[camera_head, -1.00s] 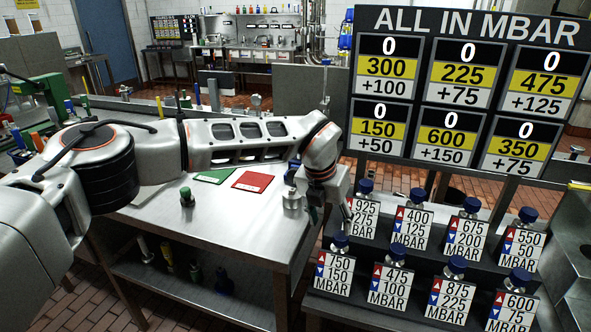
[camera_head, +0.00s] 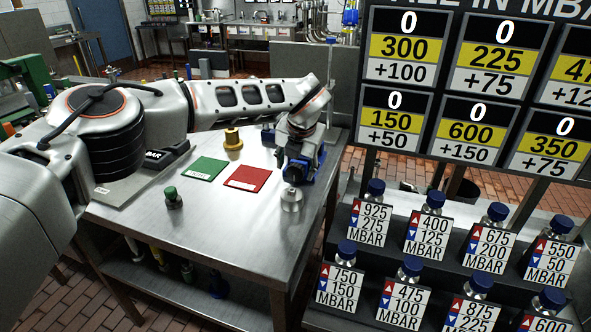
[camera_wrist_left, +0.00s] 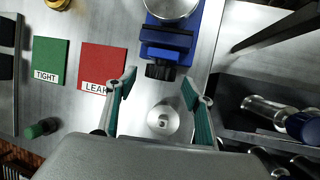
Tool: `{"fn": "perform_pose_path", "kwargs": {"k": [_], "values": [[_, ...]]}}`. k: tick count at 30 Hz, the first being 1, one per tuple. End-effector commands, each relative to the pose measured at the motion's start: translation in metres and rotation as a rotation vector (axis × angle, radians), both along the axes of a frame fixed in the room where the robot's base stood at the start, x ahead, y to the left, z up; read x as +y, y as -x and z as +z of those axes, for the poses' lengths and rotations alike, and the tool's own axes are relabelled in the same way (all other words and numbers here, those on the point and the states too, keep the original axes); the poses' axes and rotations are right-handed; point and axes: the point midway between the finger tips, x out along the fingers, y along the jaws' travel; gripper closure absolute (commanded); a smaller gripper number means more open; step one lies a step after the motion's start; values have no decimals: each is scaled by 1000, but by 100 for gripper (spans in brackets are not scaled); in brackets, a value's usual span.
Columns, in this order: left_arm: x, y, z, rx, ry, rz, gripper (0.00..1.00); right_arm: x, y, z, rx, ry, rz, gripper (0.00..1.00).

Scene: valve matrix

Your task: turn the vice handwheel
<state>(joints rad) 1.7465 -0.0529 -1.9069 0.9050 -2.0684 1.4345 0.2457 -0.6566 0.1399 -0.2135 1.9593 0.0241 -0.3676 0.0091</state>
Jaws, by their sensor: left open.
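The blue vice (camera_wrist_left: 176,36) is at the top middle of the left wrist view, with a silver round part (camera_wrist_left: 172,8) on it. Its small black handwheel (camera_wrist_left: 160,71) points toward my left gripper (camera_wrist_left: 158,86). That gripper is open and empty, its fingertips on either side of the handwheel in the picture; I cannot tell whether they touch it. In the head view my left gripper (camera_head: 303,165) is low over the bench's right part and hides much of the vice (camera_head: 268,137). My right gripper is not in view.
A silver cylinder (camera_head: 291,199) stands in front of the vice, below the gripper in the wrist view. Red (camera_head: 248,178) and green (camera_head: 204,168) mats lie left. A green-capped bottle (camera_head: 173,198) and yellow part (camera_head: 232,141) stand near. A labelled bottle rack (camera_head: 405,255) is right.

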Motion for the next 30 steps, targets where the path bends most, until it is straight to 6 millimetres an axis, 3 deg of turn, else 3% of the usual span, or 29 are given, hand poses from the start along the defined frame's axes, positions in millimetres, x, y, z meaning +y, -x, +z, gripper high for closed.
{"fn": "perform_pose_path", "kwargs": {"k": [5, 14, 15, 19, 30], "values": [[1, -7, -15, 0, 1, 1, 48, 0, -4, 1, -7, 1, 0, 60], [1, -8, -17, -1, 1, -1, 48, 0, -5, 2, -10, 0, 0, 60], [1, -8, -17, -1, 1, -1, 51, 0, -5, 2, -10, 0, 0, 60], [1, -8, -17, -1, 1, -1, 84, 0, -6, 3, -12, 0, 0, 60], [-3, -7, -18, -36, -110, -4, 86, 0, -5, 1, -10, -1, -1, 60]]}}
